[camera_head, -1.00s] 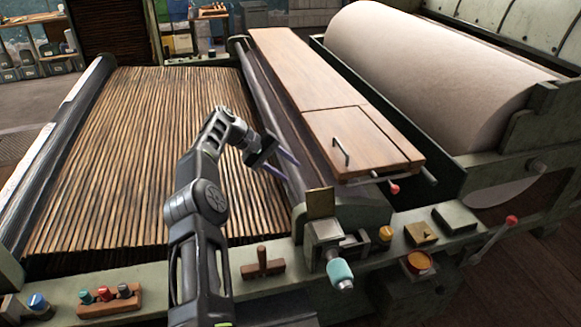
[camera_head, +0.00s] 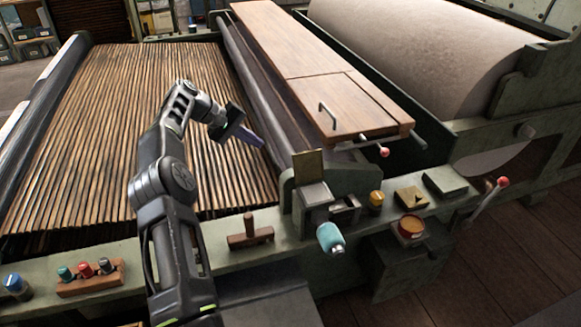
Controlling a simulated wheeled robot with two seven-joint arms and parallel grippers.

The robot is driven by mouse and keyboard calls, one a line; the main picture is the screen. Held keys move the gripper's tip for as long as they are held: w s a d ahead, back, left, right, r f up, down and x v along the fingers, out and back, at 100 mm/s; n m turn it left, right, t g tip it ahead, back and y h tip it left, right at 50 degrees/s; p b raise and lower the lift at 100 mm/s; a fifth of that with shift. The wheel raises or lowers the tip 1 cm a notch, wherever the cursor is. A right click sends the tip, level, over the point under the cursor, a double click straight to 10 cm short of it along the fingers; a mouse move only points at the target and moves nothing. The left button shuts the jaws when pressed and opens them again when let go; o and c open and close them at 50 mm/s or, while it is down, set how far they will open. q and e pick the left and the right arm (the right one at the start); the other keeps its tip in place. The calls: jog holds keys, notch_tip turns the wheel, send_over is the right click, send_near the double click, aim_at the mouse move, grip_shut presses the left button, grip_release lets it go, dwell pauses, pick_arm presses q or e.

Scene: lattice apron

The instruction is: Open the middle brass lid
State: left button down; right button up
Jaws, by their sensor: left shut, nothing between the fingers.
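A flat brass lid (camera_head: 411,197) with a dark notch lies closed on the green front rail, between an upright brass plate (camera_head: 308,165) and a flat dark-green cover (camera_head: 445,184). The upright plate stands at the back of a small metal box (camera_head: 314,195), like a raised lid. My left gripper (camera_head: 252,139) is shut and empty. It appears above the slatted bed's right edge, up and left of the upright plate, well away from the flat brass lid. My right gripper is not in view.
Near the flat brass lid are a yellow knob (camera_head: 376,199), a round orange-topped cup (camera_head: 411,227) and a red-tipped lever (camera_head: 490,198). A teal-ended handle (camera_head: 330,237) juts from the rail front. A wooden panel (camera_head: 340,104) with a metal handle lies behind.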

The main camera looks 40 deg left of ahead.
aim_at(293, 156)
pick_arm(q)
notch_tip(293, 156, down, 8)
jog(key=d+n+t+y+b, duration=0.1)
jog(key=n+t+b, duration=0.6)
jog(key=b, duration=0.9)
jog(key=shift+w+d+r+t+y, duration=0.2)
jog(key=shift+w+d+t+y, duration=0.25)
jog(key=shift+t, duration=0.45)
jog(key=shift+w, duration=0.1)
jog(key=w+d, duration=0.1)
jog(key=w, duration=0.1)
jog(key=w+d, duration=0.2)
jog(key=w, duration=0.1)
jog(key=w+d+p, duration=0.1)
jog(key=w+d, duration=0.1)
jog(key=shift+w+d, duration=0.2)
jog(key=shift+w, duration=0.1)
jog(key=shift+d, duration=0.1)
